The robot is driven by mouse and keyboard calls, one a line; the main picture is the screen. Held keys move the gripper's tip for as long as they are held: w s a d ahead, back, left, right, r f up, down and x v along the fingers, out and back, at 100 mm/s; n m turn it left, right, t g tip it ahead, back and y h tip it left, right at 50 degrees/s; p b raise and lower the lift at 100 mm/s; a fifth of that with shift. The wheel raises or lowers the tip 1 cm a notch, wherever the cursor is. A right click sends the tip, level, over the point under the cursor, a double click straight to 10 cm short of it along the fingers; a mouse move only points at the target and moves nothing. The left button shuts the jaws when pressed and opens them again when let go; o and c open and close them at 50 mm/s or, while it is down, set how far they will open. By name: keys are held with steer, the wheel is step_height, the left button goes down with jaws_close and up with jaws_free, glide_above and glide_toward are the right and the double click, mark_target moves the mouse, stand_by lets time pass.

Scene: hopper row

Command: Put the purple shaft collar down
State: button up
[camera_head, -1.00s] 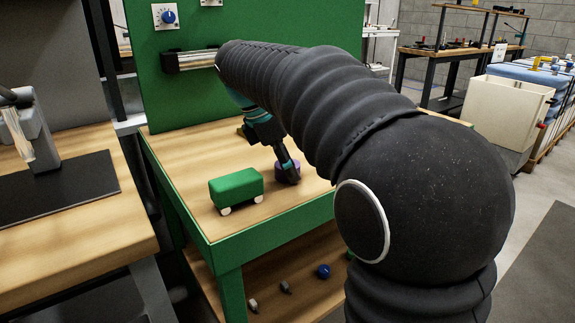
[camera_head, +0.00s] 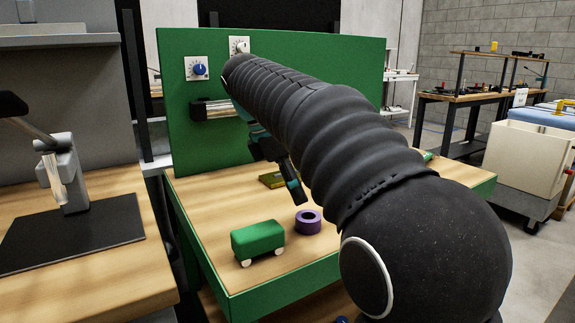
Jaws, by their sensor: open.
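The purple shaft collar (camera_head: 308,223) is a short ring with a dark hole. It lies flat on the wooden top of the green-framed bench (camera_head: 219,200), right of the green toy vehicle. My gripper (camera_head: 293,185) is open and empty, above and slightly behind the collar, apart from it. My dark ribbed arm hides part of the gripper and the bench's right side.
The green toy vehicle (camera_head: 258,240) with pale wheels stands near the bench's front left. A yellowish block (camera_head: 271,180) lies behind the gripper. Bare wood lies left of the gripper.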

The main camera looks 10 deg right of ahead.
steer(key=shift+v, duration=2)
steer(key=s+d+f+m+t+y, duration=0.2)
steer(key=s+f+m+t, duration=0.1)
steer(key=s+f+m, duration=0.5)
steer(key=s+d+f+m+t+y, duration=0.2)
steer(key=s+f+m, duration=0.7)
steer(key=s+f, duration=0.4)
steer(key=shift+s+f+t, duration=0.4)
steer(key=shift+s, duration=0.45)
steer(key=shift+d, duration=0.1)
